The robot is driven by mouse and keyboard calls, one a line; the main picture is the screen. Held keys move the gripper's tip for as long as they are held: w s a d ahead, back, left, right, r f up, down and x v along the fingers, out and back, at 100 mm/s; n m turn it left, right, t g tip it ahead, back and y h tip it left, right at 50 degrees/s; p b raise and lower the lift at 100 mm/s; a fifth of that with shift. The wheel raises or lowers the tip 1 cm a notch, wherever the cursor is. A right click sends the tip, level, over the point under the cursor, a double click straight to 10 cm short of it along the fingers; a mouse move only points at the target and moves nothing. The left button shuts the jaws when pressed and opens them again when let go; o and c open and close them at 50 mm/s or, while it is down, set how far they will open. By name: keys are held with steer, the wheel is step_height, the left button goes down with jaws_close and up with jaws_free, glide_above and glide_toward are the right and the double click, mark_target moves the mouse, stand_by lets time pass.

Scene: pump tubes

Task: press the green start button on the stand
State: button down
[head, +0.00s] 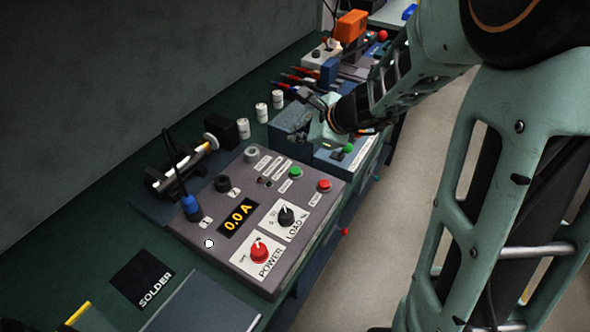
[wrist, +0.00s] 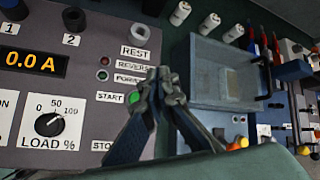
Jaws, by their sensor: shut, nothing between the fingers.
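The green start button (head: 295,172) sits on the top of a grey console (head: 210,245), near its right side. In the wrist view the green button (wrist: 134,97) shows just right of the START label, close to the left fingertip and partly covered by it. My gripper (wrist: 160,88) is shut and empty, with its fingertips right of the button in that picture. I cannot tell whether they touch it or hover above. In the head view my gripper (head: 318,118) is beyond the console, over the neighbouring blue-grey unit.
A red STOP button (head: 324,186) is near the start button. The console also has a load knob (head: 286,216), a red power knob (head: 260,252) and a 0.0 A display (head: 238,217). Another green button (head: 348,149) is on the blue-grey unit. White cylinders (head: 262,112) stand behind.

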steer(key=b, duration=0.6)
glide_above(297, 172)
step_height(297, 172, down, 7)
steer(key=shift+f, duration=0.1)
steer(key=shift+f+b, duration=0.75)
steer(key=shift+b, duration=0.05)
steer(key=shift+f, duration=0.1)
stand_by(0.3)
steer(key=shift+f+b, duration=0.35)
steer(key=shift+b, duration=0.25)
steer(key=shift+f+b, duration=0.6)
steer(key=shift+b, duration=0.1)
stand_by(0.7)
steer(key=shift+r, duration=0.1)
steer(key=shift+r+p, duration=0.9)
steer(key=shift+r, duration=0.05)
steer(key=shift+r, duration=0.1)
steer(key=shift+r+p, duration=2.05)
steer(key=shift+r, duration=0.35)
